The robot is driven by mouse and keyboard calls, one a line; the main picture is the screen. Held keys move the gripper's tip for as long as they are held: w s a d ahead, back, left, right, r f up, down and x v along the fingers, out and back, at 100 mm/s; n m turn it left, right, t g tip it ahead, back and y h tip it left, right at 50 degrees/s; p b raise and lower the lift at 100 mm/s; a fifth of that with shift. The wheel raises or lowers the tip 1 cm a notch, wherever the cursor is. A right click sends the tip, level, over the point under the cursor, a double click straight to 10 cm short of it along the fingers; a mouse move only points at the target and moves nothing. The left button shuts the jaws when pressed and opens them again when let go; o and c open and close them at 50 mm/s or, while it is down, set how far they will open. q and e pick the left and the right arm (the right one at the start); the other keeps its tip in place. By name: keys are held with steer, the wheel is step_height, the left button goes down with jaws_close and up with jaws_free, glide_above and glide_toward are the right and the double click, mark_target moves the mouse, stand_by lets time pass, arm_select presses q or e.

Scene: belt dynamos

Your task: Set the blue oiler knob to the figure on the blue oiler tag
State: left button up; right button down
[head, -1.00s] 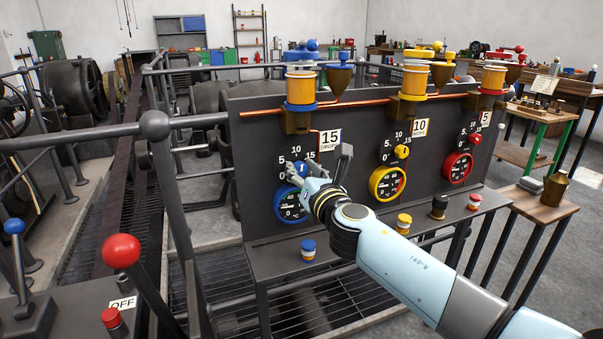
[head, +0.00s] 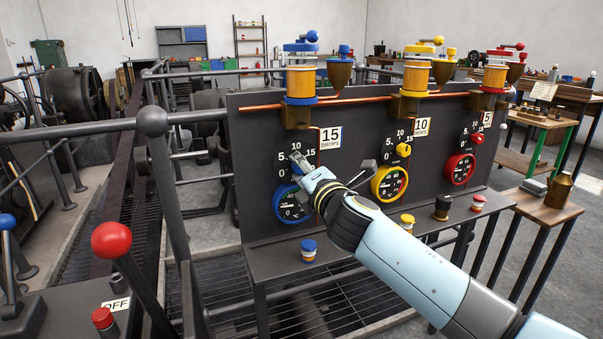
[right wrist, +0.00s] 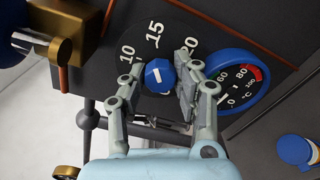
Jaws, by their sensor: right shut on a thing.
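The blue oiler tag (head: 331,137) reads 15 DROPS and sits on the dark panel under the blue-banded oiler (head: 301,84). The blue oiler knob (right wrist: 158,76) is a small faceted blue knob with a white mark, on a dial whose figures 10, 15 and 20 show in the right wrist view. I cannot tell surely which figure the mark points at. My right gripper (right wrist: 160,82) has its fingers on both sides of the knob and is shut on it. In the head view, the right gripper (head: 304,168) largely covers the knob. My left gripper is out of view.
A blue-rimmed temperature gauge (right wrist: 237,82) sits close beside the right gripper's finger. Yellow (head: 403,150) and red (head: 476,139) knobs are farther right. A blue-topped cup (head: 308,250) stands on the ledge below. A red-ball lever (head: 112,241) stands at the left front.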

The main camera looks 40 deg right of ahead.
steer(key=shift+f+m, duration=0.1)
steer(key=shift+m, duration=0.5)
steer(key=c, duration=1)
jaws_free()
steer(key=v, duration=1.2)
